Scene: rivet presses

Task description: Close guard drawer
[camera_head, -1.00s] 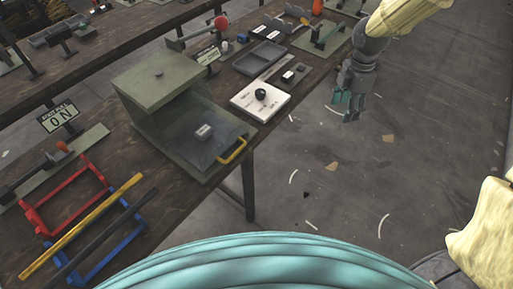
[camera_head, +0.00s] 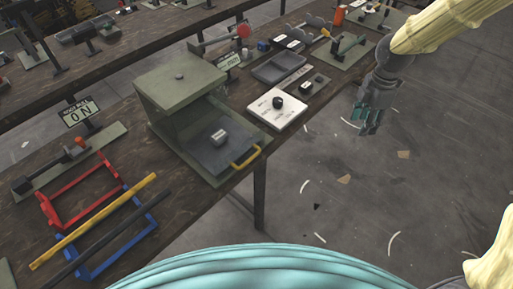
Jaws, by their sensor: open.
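The guard drawer (camera_head: 216,158) is a dark flat tray with a yellow handle (camera_head: 246,157) at its front edge. It stands pulled out of a grey-green box housing (camera_head: 180,82) on the workbench. A small grey block (camera_head: 219,137) lies in the drawer. My gripper (camera_head: 370,127) hangs over the floor at the right, beyond the bench edge and apart from the drawer. Its teal-tipped fingers are open and empty.
A white panel with a black knob (camera_head: 276,109) sits right of the housing. Red (camera_head: 68,187) and blue (camera_head: 122,245) frames and a yellow bar (camera_head: 95,222) lie at left. The floor (camera_head: 345,190) beside the bench is clear apart from scraps.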

